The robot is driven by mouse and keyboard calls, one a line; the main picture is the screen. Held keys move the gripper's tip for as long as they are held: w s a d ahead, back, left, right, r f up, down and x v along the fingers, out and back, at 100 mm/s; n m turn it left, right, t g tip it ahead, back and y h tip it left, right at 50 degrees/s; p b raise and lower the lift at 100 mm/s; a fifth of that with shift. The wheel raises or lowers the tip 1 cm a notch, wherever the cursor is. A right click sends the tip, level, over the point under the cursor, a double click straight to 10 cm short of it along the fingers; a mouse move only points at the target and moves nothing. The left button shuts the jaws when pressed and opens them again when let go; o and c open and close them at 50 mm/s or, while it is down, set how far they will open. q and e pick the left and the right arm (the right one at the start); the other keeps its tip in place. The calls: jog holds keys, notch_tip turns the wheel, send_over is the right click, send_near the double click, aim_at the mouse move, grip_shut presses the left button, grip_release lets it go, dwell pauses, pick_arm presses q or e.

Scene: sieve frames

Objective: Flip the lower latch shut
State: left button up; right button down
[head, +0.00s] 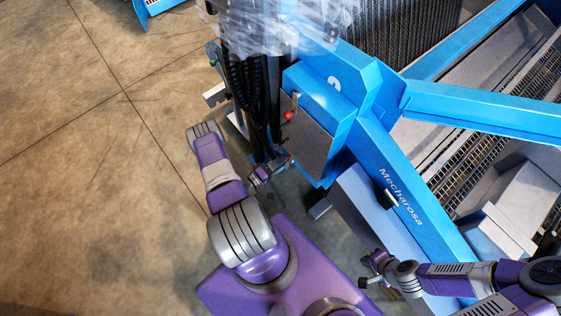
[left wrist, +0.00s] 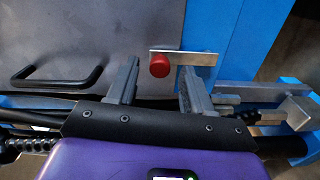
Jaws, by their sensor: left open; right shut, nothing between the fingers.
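A latch with a flat metal bar (left wrist: 198,58) and a round red knob (left wrist: 159,66) shows in the left wrist view. Its bar lies level in that picture, where the grey panel (left wrist: 95,25) meets a blue frame (left wrist: 243,40). My left gripper (left wrist: 157,72) is open; its fingers are either side of the knob in that picture, and contact cannot be told. In the head view, a red knob (head: 289,116) shows at the panel's upper part; I cannot tell if it is the same latch. My left gripper (head: 283,164) is by the panel's lower edge. My right gripper (head: 366,270) is shut and empty, lower right.
A black handle (left wrist: 58,78) sticks out from the panel left of my left gripper. Dark hoses (head: 258,100) run beside the blue machine (head: 385,165). A bracket (left wrist: 290,110) juts out at right in the left wrist view. The concrete floor (head: 80,200) at left is clear.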

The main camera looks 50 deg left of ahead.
pick_arm(q)
jog(key=s+p, duration=0.1)
jog(key=s, duration=0.6)
jog(key=shift+a, duration=0.25)
